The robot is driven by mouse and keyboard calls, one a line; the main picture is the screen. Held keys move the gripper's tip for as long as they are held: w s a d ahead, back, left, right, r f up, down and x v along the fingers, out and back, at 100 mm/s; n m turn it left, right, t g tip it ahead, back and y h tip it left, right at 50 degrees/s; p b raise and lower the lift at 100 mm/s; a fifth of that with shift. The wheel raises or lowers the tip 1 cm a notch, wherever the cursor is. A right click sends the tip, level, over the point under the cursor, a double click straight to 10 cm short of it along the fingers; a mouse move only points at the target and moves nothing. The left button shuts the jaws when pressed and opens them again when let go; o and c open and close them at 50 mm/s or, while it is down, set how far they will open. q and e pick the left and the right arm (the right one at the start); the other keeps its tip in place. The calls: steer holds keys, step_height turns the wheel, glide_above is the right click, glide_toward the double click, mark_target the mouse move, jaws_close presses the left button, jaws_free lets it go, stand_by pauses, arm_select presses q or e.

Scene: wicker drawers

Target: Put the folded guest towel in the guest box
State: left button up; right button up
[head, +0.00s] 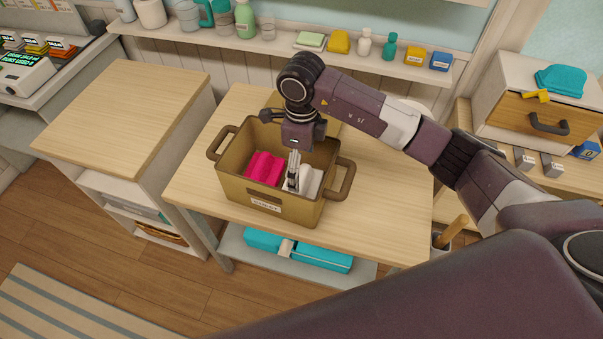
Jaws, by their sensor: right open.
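An olive-brown box (233,188) with two loop handles and a small label on its front, too small to read surely, stands on the wooden table. A folded pink cloth (264,168) lies in its left part. A folded white cloth (312,181) lies in its right part. My right gripper (293,184) points down into the box at the left edge of the white cloth. Its jaws are open, and the fingers partly hide that cloth. I cannot tell which cloth is the guest towel. My left gripper is out of view.
The wooden table (385,190) is clear to the right of the box. A shelf (290,45) behind holds bottles, cups and small boxes. At right a drawer unit (512,75) carries a teal cloth (560,80). A teal bundle (320,257) lies on the shelf below the table.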

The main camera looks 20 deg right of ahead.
step_height(320, 180, up, 8)
steer(key=b, duration=0.2)
steer(key=shift+r, duration=0.25)
